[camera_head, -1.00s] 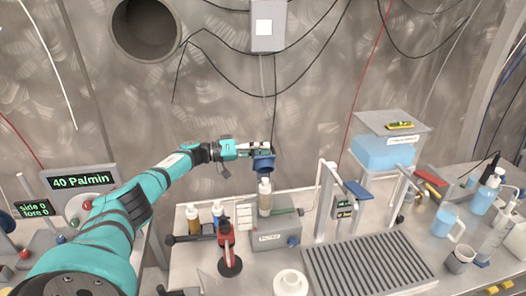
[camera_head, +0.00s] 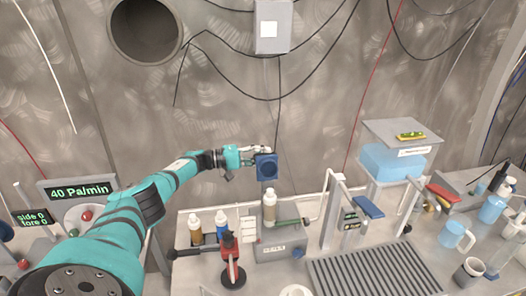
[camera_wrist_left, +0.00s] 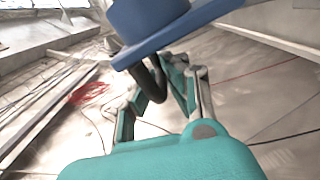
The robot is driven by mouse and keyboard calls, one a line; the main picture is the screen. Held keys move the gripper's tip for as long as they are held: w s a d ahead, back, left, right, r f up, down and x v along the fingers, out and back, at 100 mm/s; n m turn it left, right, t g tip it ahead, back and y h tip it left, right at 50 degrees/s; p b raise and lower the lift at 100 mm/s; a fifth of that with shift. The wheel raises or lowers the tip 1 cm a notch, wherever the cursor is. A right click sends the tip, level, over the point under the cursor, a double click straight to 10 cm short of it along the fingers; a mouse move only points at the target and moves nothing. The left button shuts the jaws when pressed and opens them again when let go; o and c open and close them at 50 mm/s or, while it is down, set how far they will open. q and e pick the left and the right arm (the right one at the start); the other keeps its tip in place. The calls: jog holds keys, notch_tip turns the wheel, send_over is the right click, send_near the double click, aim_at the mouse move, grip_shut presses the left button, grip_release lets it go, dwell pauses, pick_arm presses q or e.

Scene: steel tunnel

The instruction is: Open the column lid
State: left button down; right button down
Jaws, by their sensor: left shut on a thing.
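The column lid is a blue piece (camera_head: 266,168) with a square face, held up in the air above the bench. My left gripper (camera_head: 256,152) is shut on the lid, which shows large and blue at the top of the left wrist view (camera_wrist_left: 180,25). The beige column (camera_head: 269,207) stands upright on a grey box (camera_head: 281,246), below the lid and apart from it. The column's top is uncovered. My right gripper is in no view.
A red clamp stand (camera_head: 231,258) and bottles (camera_head: 195,229) stand left of the grey box. A grey post with a blue paddle (camera_head: 368,206), a ribbed drain tray (camera_head: 375,268) and a blue water tank (camera_head: 393,162) are to the right. The air around the lid is clear.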

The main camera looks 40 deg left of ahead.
pick_arm(q)
jog(key=shift+f, duration=0.1)
dwell(0.4)
jog(key=c, duration=1.4)
grip_release()
jog(key=shift+f, duration=0.1)
jog(key=shift+d, duration=0.1)
jog(key=shift+f, duration=0.1)
jog(key=shift+s+a+f, duration=0.1)
jog(key=shift+s+a, duration=0.1)
jog(key=shift+s+a+f, duration=0.1)
jog(key=shift+s+a, duration=0.1)
jog(key=shift+a, duration=0.05)
jog(key=v, duration=0.7)
jog(key=r+v, duration=0.1)
jog(key=v, duration=0.2)
jog(key=shift+s+a, duration=0.15)
jog(key=shift+a, duration=0.05)
jog(key=shift+s+a+r, duration=0.1)
jog(key=shift+s+a, duration=0.05)
jog(key=shift+s, duration=0.05)
